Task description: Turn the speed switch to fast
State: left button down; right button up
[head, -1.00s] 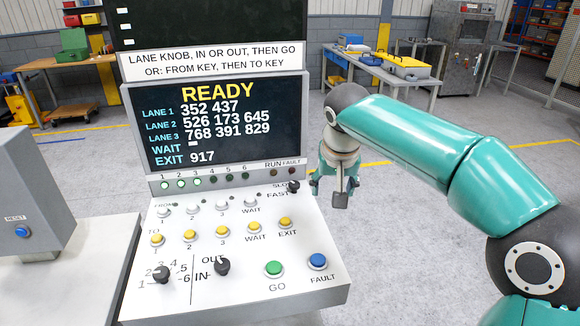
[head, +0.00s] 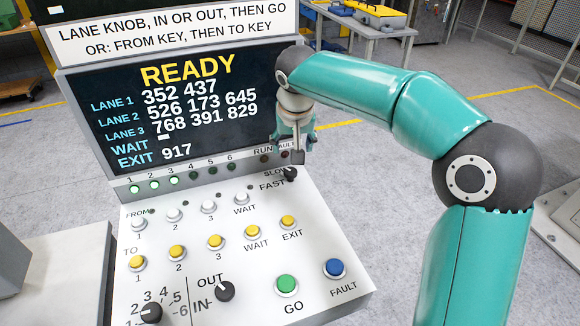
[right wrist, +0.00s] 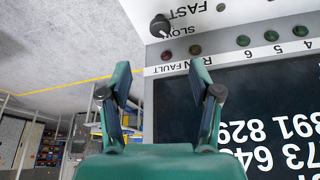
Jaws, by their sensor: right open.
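The speed switch (head: 289,175) is a small black knob at the upper right corner of the white sloping control panel (head: 190,285), beside the labels SLOW and FAST. It also shows in the right wrist view (right wrist: 160,25), ahead of the fingers; which label it points to is too small to tell. My right gripper (head: 301,152) is just above and behind the switch in the head view, apart from it. In the right wrist view its two fingers (right wrist: 159,78) are spread with nothing between them. My left gripper is not in view.
The display (head: 90,95) stands upright behind the panel, close to my right gripper, and reads READY. Yellow and white buttons, a green GO button (head: 287,285), a blue FAULT button (head: 334,268) and two more black knobs are on the panel. Open floor lies to the right.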

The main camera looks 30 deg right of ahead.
aim_at(291, 172)
jog(key=p+x, duration=0.2)
jog(key=x, duration=1.1)
jog(key=shift+f, duration=0.15)
jog(key=shift+c, duration=0.2)
